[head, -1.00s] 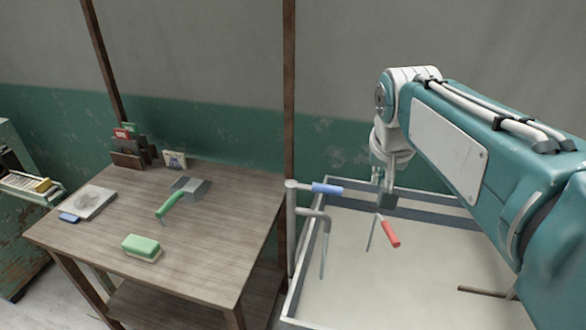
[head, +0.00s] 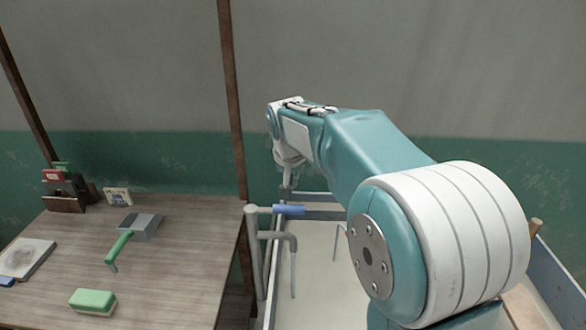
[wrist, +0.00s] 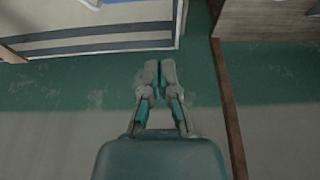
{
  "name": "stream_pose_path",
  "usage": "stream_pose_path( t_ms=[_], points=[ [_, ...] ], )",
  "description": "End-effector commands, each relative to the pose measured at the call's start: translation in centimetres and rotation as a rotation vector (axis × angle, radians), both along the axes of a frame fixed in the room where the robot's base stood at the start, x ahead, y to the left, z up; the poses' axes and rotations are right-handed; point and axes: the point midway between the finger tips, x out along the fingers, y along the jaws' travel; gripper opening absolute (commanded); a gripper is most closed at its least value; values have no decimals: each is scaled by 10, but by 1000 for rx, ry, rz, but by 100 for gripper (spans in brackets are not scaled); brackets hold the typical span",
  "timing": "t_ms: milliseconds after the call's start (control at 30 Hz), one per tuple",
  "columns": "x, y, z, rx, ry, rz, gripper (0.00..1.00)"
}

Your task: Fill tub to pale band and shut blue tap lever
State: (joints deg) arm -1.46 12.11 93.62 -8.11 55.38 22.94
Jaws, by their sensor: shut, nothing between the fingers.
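The blue tap lever (head: 289,210) sticks out level to the right from the top of a grey standpipe (head: 254,250). A curved spout (head: 293,250) hangs below it over the tub (head: 263,285). The tub is a wide rectangular basin with a pale inside, largely hidden by my arm. Its grey and pale stripes show at the upper left of the wrist view (wrist: 90,42). I cannot make out the water level. My gripper (wrist: 160,68) is shut and empty, apart from the tub wall. In the head view it appears just behind and above the lever.
A brown post (head: 233,100) rises behind the standpipe. The green-banded wall (wrist: 90,95) is close behind my gripper.

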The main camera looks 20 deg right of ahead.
Motion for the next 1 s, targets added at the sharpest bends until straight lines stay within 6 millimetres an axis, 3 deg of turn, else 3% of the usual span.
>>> stream_pose_path(
  t_ms=[100,433,1000],
  points=[
    [2,-2,-16,1,1,1,0],
    [-31,7,-21,3,0,1,0],
    [-35,10,-21,1,0,-25,0]
  ],
)
